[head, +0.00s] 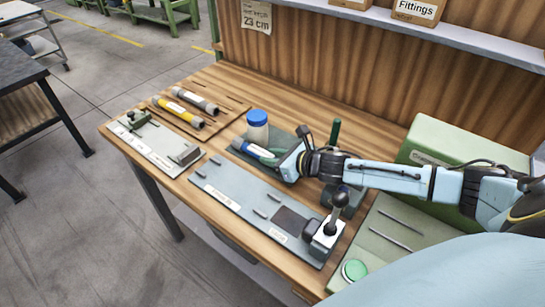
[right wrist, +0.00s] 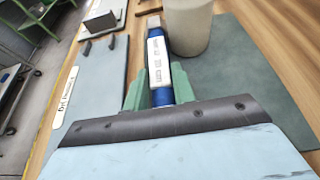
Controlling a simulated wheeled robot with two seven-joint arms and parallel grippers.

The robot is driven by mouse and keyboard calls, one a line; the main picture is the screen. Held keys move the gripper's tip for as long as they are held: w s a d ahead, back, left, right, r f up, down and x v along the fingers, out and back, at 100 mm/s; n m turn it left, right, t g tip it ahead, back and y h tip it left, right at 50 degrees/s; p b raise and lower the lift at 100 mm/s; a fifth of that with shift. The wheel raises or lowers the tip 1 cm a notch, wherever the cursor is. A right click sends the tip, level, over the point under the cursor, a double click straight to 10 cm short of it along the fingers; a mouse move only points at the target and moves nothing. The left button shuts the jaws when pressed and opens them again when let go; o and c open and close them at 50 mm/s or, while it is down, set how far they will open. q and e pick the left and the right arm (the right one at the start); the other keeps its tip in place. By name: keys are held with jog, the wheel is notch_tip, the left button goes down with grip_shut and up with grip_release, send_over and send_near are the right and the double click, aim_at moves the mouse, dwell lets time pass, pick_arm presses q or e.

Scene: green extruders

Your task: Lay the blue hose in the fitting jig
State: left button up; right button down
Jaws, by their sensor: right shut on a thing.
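My right gripper (head: 268,156) is shut on the blue hose (head: 242,146), with its green fingers on either side. In the right wrist view the blue hose (right wrist: 158,58) shows a white label and a grey end, and points away from the gripper (right wrist: 156,92). It is over or on a dark grey-green mat; I cannot tell if it touches. A grey jig plate (head: 228,188) with small pegs, a dark pad and a black-knobbed toggle clamp (head: 330,228) lies in front of the gripper. My left gripper is not in view.
A jar with a blue lid (head: 257,126) stands just behind the hose. A wooden tray (head: 172,119) holds a yellow and a grey tube. Another plate with a clamp (head: 150,148) is at the left. A green machine (head: 425,150) and a green button (head: 355,270) are at the right.

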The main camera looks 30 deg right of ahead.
jog(key=shift+f, duration=0.15)
jog(key=c, duration=1.2)
grip_release()
jog(key=shift+o, duration=0.2)
